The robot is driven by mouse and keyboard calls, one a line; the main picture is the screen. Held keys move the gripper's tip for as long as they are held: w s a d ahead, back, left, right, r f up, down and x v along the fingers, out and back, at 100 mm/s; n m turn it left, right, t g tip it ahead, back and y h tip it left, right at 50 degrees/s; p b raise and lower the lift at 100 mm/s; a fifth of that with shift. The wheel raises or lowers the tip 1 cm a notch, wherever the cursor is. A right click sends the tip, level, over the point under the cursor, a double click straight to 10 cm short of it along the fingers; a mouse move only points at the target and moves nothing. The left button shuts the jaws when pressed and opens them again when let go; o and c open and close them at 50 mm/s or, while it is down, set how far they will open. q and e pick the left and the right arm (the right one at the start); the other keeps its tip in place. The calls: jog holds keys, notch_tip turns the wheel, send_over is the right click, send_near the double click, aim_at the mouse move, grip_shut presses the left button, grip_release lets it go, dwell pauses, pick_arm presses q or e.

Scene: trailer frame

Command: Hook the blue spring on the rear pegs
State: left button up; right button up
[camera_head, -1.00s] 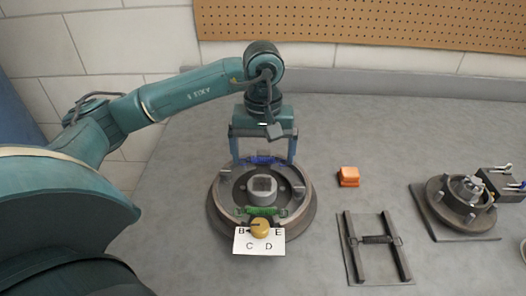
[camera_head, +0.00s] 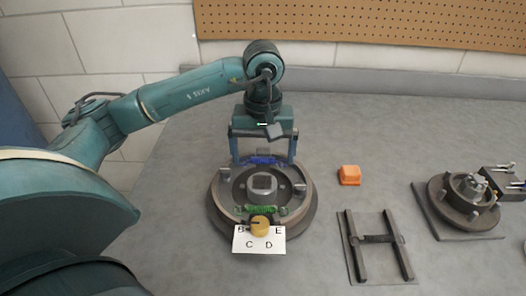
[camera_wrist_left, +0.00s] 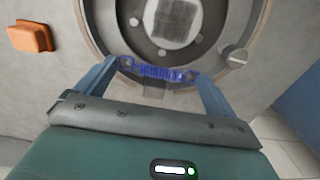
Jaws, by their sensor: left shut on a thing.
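The blue spring (camera_head: 264,160) lies across the far side of the round brake assembly (camera_head: 217,222). My left gripper (camera_head: 263,160) reaches down from above, shut on the spring with one finger at each end. In the left wrist view the blue spring (camera_wrist_left: 160,72) spans between the two fingertips (camera_wrist_left: 157,70), over the rim of the round plate. The rear pegs are hard to make out behind the fingers and spring, so I cannot tell whether the ends are hooked. A green spring (camera_head: 260,210) sits at the near side of the assembly. My right gripper is not seen.
A yellow knob (camera_head: 260,226) and a white lettered card (camera_head: 259,245) are at the assembly's front. To the right are an orange block (camera_head: 349,175), a dark H-shaped frame (camera_head: 377,239) and a second hub assembly (camera_head: 462,204). Bare table lies between them.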

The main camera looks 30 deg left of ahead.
pick_arm(q)
jog(key=shift+s+d+f+b, duration=0.2)
jog(key=shift+s+f+b, duration=0.05)
jog(key=shift+f+b, duration=0.55)
jog(key=shift+s+d+f+b, duration=0.2)
jog(key=shift+f+b, duration=0.55)
jog(key=shift+b, duration=0.05)
dwell(1.4)
jog(key=o, duration=0.6)
jog(key=shift+w+a+r+g+p, duration=0.1)
jog(key=shift+r+p, duration=0.35)
jog(key=shift+r, duration=0.15)
jog(key=shift+w+a+r+g+p, duration=0.1)
jog(key=shift+w+r+p, duration=0.05)
jog(key=shift+r+p, duration=0.35)
jog(key=shift+w+a+r+g+p, duration=0.1)
jog(key=shift+r+p, duration=0.25)
jog(key=shift+r, duration=0.3)
jog(key=shift+a+r+p, duration=0.1)
jog(key=shift+r+p, duration=0.9)
jog(key=shift+r, duration=0.9)
